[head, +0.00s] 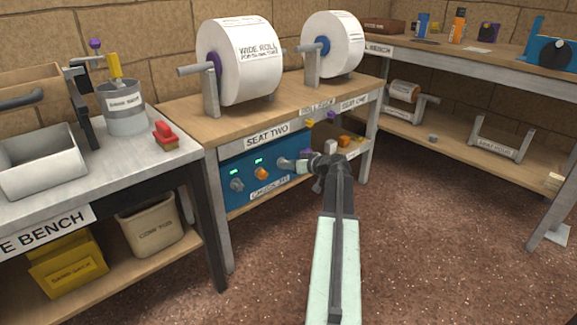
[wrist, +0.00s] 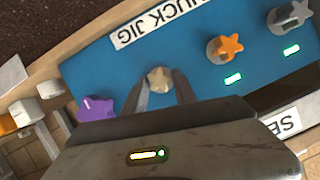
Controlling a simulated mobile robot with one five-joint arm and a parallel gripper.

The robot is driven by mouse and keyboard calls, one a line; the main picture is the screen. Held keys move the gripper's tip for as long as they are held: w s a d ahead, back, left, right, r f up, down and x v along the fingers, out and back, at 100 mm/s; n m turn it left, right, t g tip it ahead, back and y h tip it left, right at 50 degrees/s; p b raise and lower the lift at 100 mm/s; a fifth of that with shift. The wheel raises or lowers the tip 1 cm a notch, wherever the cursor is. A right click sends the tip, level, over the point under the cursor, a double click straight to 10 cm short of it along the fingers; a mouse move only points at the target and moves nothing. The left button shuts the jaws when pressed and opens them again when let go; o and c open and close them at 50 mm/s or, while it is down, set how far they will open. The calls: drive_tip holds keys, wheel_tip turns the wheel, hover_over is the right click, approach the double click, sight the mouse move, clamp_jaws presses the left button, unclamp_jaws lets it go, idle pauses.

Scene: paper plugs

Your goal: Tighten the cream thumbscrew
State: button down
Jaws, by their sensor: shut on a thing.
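The cream thumbscrew (wrist: 158,77) is a star-shaped knob on the blue chuck jig panel (wrist: 205,75), seen in the wrist view. My gripper (wrist: 162,88) has one finger on each side of it and is shut on it. In the head view my gripper (head: 289,164) reaches the right part of the blue panel (head: 243,190) and hides the cream thumbscrew. How far the thumbscrew is turned in cannot be told.
Orange (wrist: 225,48) and grey (wrist: 290,16) thumbscrews with green lights sit beside the cream one, and a purple one (wrist: 95,108) on its other side. The wooden bench top (head: 190,112) with paper rolls is above the panel.

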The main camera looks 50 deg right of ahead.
drive_tip(key=shift+d+m+y, duration=0.1)
drive_tip(key=shift+m+y, duration=0.2)
drive_tip(key=shift+m, duration=0.1)
drive_tip(key=shift+s, duration=0.1)
drive_tip(key=c, duration=1)
unclamp_jaws()
drive_tip(key=p+v, duration=0.2)
drive_tip(key=v, duration=0.5)
drive_tip(key=shift+s+p, duration=0.3)
drive_tip(key=shift+s, duration=0.05)
drive_tip(key=shift+r, duration=0.1)
